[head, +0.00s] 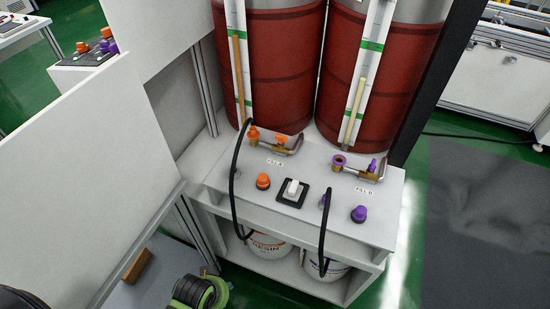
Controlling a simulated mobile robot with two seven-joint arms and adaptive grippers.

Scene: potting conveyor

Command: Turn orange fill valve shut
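The orange fill valve is a brass valve with a small orange handle (281,140) and an orange cap (253,132). It sits on the white bench top (320,160), behind a label that seems to read FILL A (274,162). A bent metal pipe joins its right end. The handle is too small to tell how far it is turned. A similar brass valve with a purple handle (372,165) stands to its right, by label FILL B (364,190).
Two red drums (272,70) with sight gauges stand behind the valves. In front are an orange knob (263,181), a white switch (292,188) and a purple knob (358,213). Black hoses (324,235) arch down the bench front. A white panel (70,190) stands left.

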